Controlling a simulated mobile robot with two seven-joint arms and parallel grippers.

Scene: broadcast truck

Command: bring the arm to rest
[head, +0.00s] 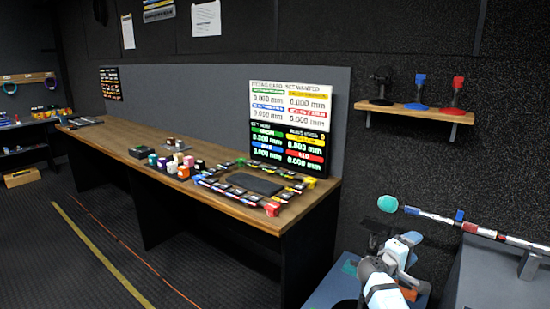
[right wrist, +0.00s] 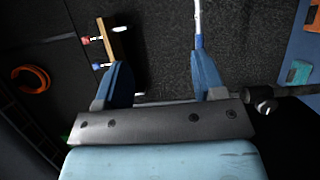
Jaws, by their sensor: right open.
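My right gripper (right wrist: 163,80) is open in the right wrist view, its two blue fingers spread wide with nothing between them. In the head view my right arm stands at the lower right, with white and dark links. The gripper's fingers are hard to make out there. A striped pole (head: 480,231) with a teal ball at its end lies behind and above the arm, apparently apart from it. My left arm and gripper are not in view.
A long wooden desk (head: 120,134) with small coloured blocks and a dark pad runs along the wall. A display board (head: 290,125) stands at its back. A wall shelf (head: 413,112) holds three small stands. A grey surface (head: 500,278) lies at the right. The floor at left is open.

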